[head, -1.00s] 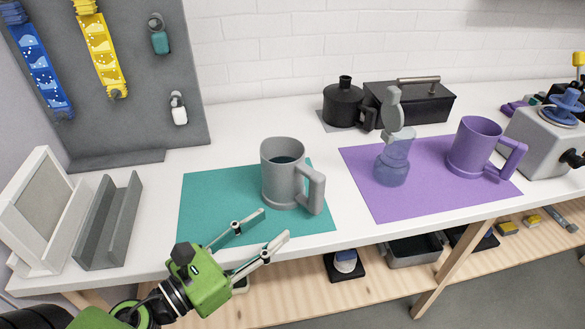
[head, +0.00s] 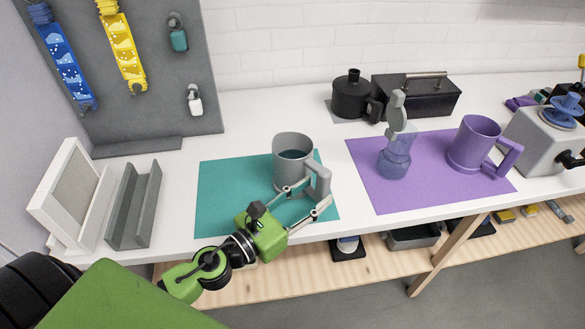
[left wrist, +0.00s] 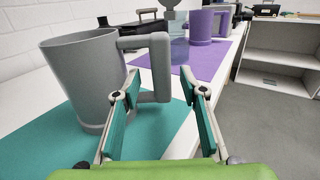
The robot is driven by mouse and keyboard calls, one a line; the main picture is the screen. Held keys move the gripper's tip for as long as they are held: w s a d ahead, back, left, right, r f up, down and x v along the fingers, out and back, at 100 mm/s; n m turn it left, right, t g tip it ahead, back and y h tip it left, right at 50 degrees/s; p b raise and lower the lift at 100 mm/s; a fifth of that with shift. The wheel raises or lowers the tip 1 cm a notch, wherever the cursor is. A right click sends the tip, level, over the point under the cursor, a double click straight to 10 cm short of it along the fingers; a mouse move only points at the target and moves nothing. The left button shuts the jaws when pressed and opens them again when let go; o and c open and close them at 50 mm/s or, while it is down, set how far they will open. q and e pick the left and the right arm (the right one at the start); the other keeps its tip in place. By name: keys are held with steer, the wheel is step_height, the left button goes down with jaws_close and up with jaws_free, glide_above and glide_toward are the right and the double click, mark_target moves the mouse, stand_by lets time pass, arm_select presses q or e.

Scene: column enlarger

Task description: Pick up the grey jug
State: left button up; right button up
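The grey jug (head: 290,168) stands upright on the teal mat (head: 222,190), with its handle toward the right and front. Its inside looks dark. In the left wrist view the jug (left wrist: 88,80) fills the left side, and its handle shows in the middle. My left gripper (head: 306,196) is open at the handle. In the left wrist view its two fingers (left wrist: 160,88) are spread, one on each side of the handle's lower part. I cannot tell whether a finger touches it. My right gripper is in neither view.
A purple mat (head: 365,185) to the right holds a translucent bluish pot (head: 395,160) and a purple mug (head: 474,145). A black jug (head: 350,97) and black box (head: 425,95) stand behind. A grey holder (head: 135,205) and white frame stand left.

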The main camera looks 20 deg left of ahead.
mark_target(318, 189)
arm_select(q)
steer(key=x, duration=0.1)
steer(key=p+x, duration=0.1)
steer(key=shift+w+d+r, duration=0.2)
steer(key=shift+w+r, duration=0.1)
steer(key=shift+w+d+f, duration=0.15)
steer(key=shift+w+d, duration=0.05)
steer(key=shift+w, duration=0.2)
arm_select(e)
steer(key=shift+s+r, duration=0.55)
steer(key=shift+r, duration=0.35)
arm_select(q)
jaws_close()
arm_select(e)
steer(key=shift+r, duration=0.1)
